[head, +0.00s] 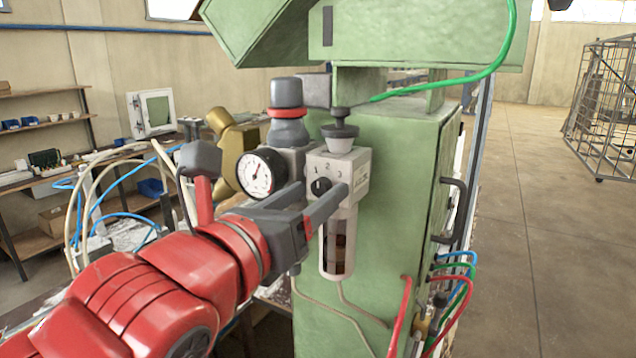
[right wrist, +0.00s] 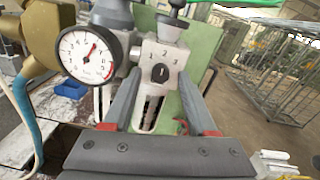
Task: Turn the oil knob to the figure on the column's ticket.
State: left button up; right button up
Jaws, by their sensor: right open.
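The oil knob (head: 320,187) is a small black knob on the light grey lubricator block (head: 349,166), below the figures 1, 2 and 3. It also shows in the right wrist view (right wrist: 160,73). Its pale mark looks roughly upright, towards the 2, but is too small to read surely. My right gripper (head: 324,189) is open, its two grey fingers reaching to either side of the knob with gaps between. The green column (head: 392,225) stands behind. I see no ticket on its visible faces. My left gripper is not in view.
A round pressure gauge (head: 262,174) and a grey regulator cap (head: 287,93) sit just left of the block. A black-topped filler (head: 340,132) stands above it and a clear bowl (head: 338,244) hangs below. A green hose (head: 480,74) arches overhead. Open floor lies right.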

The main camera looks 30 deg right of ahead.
jog(key=shift+s+a, duration=0.1)
jog(key=shift+a, duration=0.1)
jog(key=shift+c, duration=0.8)
grip_shut()
